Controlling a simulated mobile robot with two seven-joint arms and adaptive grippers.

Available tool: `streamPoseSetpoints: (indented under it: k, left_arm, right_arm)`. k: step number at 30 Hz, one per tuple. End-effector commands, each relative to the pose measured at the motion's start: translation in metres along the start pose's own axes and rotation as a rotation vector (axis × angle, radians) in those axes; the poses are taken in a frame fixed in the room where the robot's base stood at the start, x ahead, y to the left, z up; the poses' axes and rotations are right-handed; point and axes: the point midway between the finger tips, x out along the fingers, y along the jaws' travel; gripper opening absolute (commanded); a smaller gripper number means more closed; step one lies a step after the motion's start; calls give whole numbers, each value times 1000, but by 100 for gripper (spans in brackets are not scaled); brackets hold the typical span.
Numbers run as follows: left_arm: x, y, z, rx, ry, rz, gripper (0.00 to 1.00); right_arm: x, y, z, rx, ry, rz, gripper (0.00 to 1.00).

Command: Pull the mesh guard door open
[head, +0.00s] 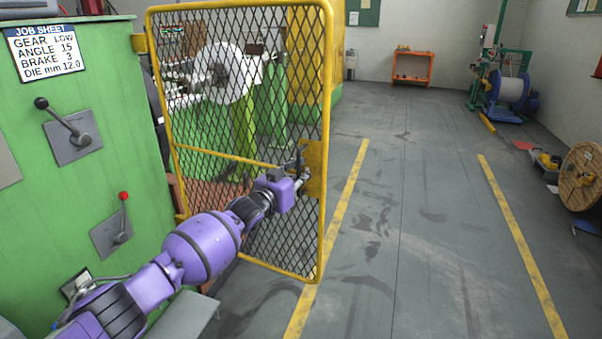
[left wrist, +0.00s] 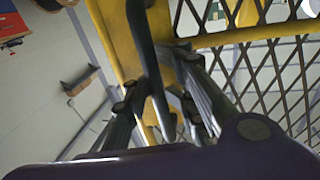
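The mesh guard door (head: 250,160) has a yellow frame and dark diamond mesh. It stands beside the green cabinet, its left edge by a yellow hinge bracket, and looks swung out toward me. A dark bar handle (left wrist: 145,50) sits on a yellow plate (head: 314,167) at its right edge. My left gripper (head: 302,172) is at that plate. In the left wrist view its fingers (left wrist: 158,90) are close together on both sides of the handle and look shut on it; the exact contact is partly hidden. My right gripper is not in view.
A green cabinet (head: 80,170) with levers stands close at left. Behind the mesh is machinery with a white disc (head: 226,72). The grey floor (head: 400,220) right of the door is clear, with yellow lines.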

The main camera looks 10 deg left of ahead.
Motion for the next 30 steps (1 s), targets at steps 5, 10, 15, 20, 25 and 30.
streamPoseSetpoints:
  k: [5, 10, 15, 20, 25, 30]
  left_arm:
    - [-4, 0, 2, -1, -2, 1, 18]
    - [-25, 0, 2, -1, -2, 1, 18]
    - [-60, 0, 2, 0, -2, 0, 18]
    - [-92, -1, 1, 1, -1, 0, 18]
    - [-113, -1, 0, 1, -1, -1, 18]
    - [-120, 0, 0, 1, 0, 0, 18]
  right_arm:
    - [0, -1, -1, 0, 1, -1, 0]
    - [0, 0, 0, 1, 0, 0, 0]
    - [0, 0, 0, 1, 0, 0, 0]
    - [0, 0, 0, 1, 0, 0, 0]
    - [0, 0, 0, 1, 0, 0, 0]
    - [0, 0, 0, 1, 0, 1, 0]
